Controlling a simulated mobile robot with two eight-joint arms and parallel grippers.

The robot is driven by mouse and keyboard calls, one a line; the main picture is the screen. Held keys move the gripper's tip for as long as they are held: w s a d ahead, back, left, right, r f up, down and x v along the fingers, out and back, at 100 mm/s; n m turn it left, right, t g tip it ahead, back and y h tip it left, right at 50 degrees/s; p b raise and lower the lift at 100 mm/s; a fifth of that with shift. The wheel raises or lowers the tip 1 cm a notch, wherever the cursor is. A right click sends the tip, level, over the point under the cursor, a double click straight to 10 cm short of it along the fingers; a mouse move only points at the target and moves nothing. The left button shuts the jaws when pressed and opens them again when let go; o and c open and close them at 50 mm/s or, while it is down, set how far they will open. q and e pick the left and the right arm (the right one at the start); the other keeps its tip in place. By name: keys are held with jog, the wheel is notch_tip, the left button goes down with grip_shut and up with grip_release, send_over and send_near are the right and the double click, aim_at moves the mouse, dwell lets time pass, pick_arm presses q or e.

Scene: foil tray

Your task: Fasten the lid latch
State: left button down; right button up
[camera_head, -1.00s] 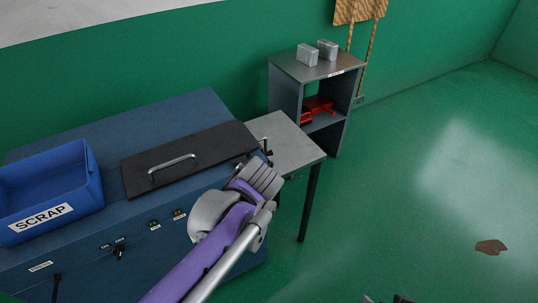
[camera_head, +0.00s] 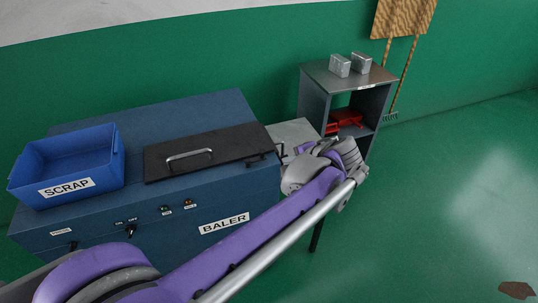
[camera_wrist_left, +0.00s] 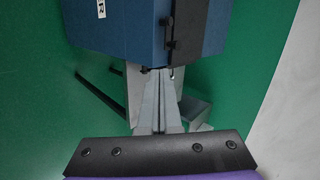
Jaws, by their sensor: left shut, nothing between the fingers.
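The black lid (camera_head: 222,143) with its metal handle (camera_head: 188,157) lies flat on the blue baler (camera_head: 180,205). Small dark latch parts (camera_head: 257,159) sit at the lid's right end in the head view. In the left wrist view, dark fittings (camera_wrist_left: 167,45) show on the black strip at the baler's edge; which one is the latch I cannot tell. My left gripper (camera_wrist_left: 158,73) is shut and empty, its tips just short of the baler's end in that view; contact is unclear. In the head view its wrist hides the fingers. My right gripper is out of view.
A blue SCRAP bin (camera_head: 65,168) stands on the baler's left. A small grey table (camera_head: 294,132) stands beyond the baler's right end, partly behind my arm. A shelf unit (camera_head: 345,78) with metal blocks and red items stands behind. The green floor at right is mostly clear.

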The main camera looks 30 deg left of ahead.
pick_arm(q)
jog(key=shift+a+f, duration=0.1)
send_near(263, 155)
jog(key=x, duration=0.5)
jog(key=shift+s+d+f, duration=0.1)
jog(key=shift+d+f, duration=0.1)
jog(key=shift+f, duration=0.05)
jog(key=shift+w+a+f+p, duration=0.1)
jog(key=shift+w+a+p, duration=0.2)
jog(key=shift+a, duration=0.2)
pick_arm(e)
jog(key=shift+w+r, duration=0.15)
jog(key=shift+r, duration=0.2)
